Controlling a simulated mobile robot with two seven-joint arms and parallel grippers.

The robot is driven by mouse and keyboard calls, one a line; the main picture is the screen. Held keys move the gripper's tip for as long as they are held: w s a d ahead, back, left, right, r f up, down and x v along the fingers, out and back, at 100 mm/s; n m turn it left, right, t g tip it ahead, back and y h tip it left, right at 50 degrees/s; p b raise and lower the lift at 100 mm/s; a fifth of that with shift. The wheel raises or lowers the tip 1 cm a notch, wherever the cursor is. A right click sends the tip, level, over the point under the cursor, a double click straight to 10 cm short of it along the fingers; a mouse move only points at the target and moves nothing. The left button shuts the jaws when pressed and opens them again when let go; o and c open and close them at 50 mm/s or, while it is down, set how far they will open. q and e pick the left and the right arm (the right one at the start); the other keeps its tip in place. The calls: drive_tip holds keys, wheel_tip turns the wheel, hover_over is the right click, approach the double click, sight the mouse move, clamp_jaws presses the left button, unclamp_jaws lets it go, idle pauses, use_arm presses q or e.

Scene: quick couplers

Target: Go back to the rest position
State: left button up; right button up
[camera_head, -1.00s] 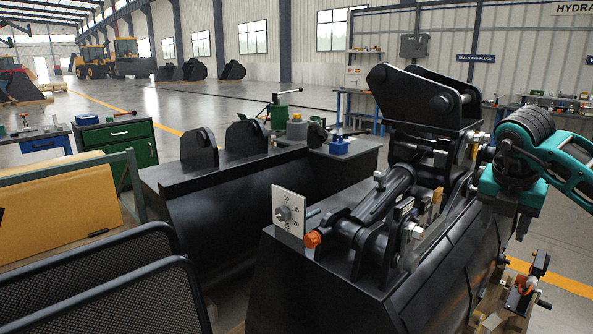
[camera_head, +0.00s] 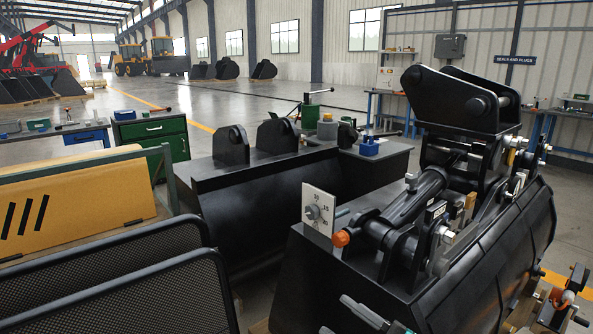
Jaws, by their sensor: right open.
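My right gripper (camera_head: 336,315) shows at the bottom edge, in front of the near black bucket. Its two grey fingers are apart, with nothing seen between them; the rest of it is cut off by the frame. My left gripper is not in view. The black quick coupler (camera_head: 462,100) stands tilted up on top of the near bucket (camera_head: 460,285), with a cylinder and an orange cap (camera_head: 341,239) in front. A white scale plate (camera_head: 319,210) stands at its left.
A second black bucket (camera_head: 250,225) with two lugs stands behind. Black mesh panels (camera_head: 150,300) and a yellow board (camera_head: 75,205) fill the lower left. A green cabinet (camera_head: 152,130) stands beyond. Open floor lies farther back.

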drive_tip(key=s+d+f+m+h, duration=0.3)
drive_tip(key=s+f+m+h, duration=0.1)
drive_tip(key=f, duration=0.3)
drive_tip(key=s+d+f+m+g+h, duration=0.1)
drive_tip(key=s+d+f+m+h, duration=0.2)
drive_tip(key=s+f+m+h, duration=0.2)
drive_tip(key=s+d+f+m+g+h, duration=0.1)
drive_tip(key=s+d+f+m+h, duration=0.3)
drive_tip(key=f+m, duration=0.4)
wheel_tip(320, 180, down, 3)
drive_tip(key=shift+s+h, duration=0.5)
drive_tip(key=shift+s, duration=0.25)
